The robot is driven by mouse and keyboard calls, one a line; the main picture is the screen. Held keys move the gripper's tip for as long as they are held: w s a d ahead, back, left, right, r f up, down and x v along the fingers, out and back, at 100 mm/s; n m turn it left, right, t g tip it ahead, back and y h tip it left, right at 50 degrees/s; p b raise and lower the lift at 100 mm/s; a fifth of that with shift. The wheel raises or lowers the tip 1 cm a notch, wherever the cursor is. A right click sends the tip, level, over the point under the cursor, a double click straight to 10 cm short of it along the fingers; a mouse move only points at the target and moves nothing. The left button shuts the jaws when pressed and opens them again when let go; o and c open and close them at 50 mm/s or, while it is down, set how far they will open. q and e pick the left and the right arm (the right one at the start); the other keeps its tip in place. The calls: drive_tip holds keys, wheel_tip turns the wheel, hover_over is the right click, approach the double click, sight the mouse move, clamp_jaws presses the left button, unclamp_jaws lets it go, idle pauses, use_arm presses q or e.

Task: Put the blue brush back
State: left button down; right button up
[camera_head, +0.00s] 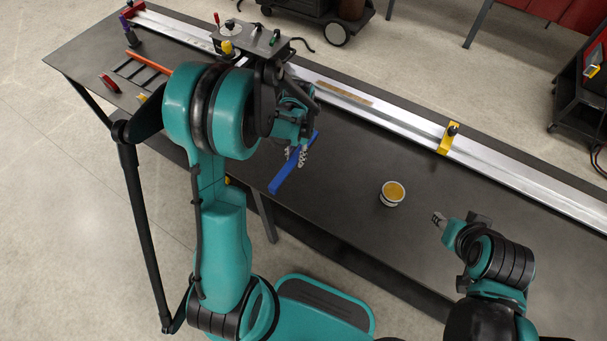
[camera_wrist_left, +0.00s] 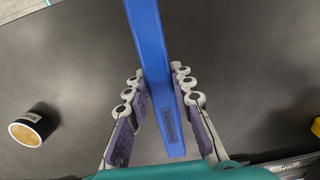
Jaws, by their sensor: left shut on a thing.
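The blue brush (camera_head: 287,180) is in my left gripper (camera_head: 299,155), held over the front part of the dark table. In the left wrist view the brush (camera_wrist_left: 150,50) runs between the two fingers of the gripper (camera_wrist_left: 157,74), with a small label near its lower end. Its bristles cannot be made out. My right gripper (camera_head: 438,218) is at the right above the table, apart from everything; its finger opening is too small to tell.
A long metal rail (camera_head: 400,120) with a yellow clamp (camera_head: 448,138) runs along the back. An orange bar (camera_head: 148,62) and a red item (camera_head: 110,83) lie at the left end.

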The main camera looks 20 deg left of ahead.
sight(304, 177)
use_arm(q)
drive_tip(key=d, duration=0.1)
drive_tip(key=d+f, duration=0.2)
drive_tip(key=shift+s+b, duration=0.3)
drive_tip(key=shift+f+b, duration=0.95)
drive_tip(key=shift+f, duration=0.9)
drive_tip(key=shift+f, duration=0.15)
drive_tip(key=c, duration=1.3)
unclamp_jaws()
